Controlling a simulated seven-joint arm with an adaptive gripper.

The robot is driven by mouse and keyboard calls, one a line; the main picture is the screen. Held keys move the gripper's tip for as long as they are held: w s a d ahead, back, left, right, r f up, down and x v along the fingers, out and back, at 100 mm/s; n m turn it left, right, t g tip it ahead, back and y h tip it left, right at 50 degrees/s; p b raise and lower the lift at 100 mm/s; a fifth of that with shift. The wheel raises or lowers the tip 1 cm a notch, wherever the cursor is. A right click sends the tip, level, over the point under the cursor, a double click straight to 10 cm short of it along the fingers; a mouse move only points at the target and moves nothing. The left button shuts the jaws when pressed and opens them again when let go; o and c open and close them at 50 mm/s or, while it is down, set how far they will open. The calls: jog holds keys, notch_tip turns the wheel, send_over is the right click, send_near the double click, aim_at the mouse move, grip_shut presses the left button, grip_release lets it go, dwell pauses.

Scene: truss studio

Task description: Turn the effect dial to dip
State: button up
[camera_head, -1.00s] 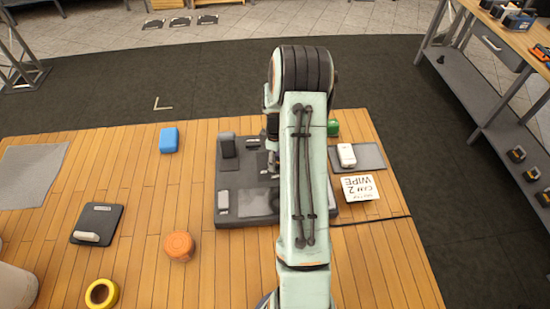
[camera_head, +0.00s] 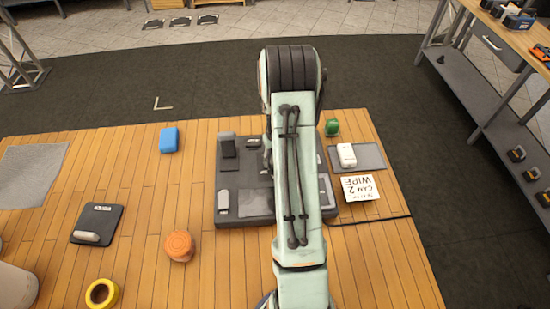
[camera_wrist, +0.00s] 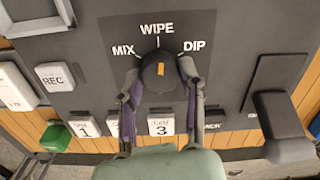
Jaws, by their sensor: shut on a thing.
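The effect dial (camera_wrist: 162,80) is a dark round knob with an orange mark, on the panel in the wrist view. The labels MIX, WIPE and DIP (camera_wrist: 195,46) are printed around it, with WIPE above it and DIP to the upper right. The orange mark is on the side facing WIPE. My gripper (camera_wrist: 159,76) is shut on the dial, one finger on each side. In the head view, the switcher console (camera_head: 257,204) lies on the wooden table, and my arm hides the dial and the fingers.
In the wrist view, a lever (camera_wrist: 278,115) stands right of the dial, and a REC button (camera_wrist: 55,77) and numbered buttons (camera_wrist: 161,124) sit left and below. In the head view, a "CAM 2 WIPE" card (camera_head: 360,188), white block (camera_head: 346,155) and green object (camera_head: 332,127) lie right of the console.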

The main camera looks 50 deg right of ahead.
jog(key=m, duration=0.4)
jog(key=shift+m, duration=2.8)
jog(key=o, duration=1.2)
jog(key=shift+c, duration=0.2)
notch_tip(320, 180, up, 12)
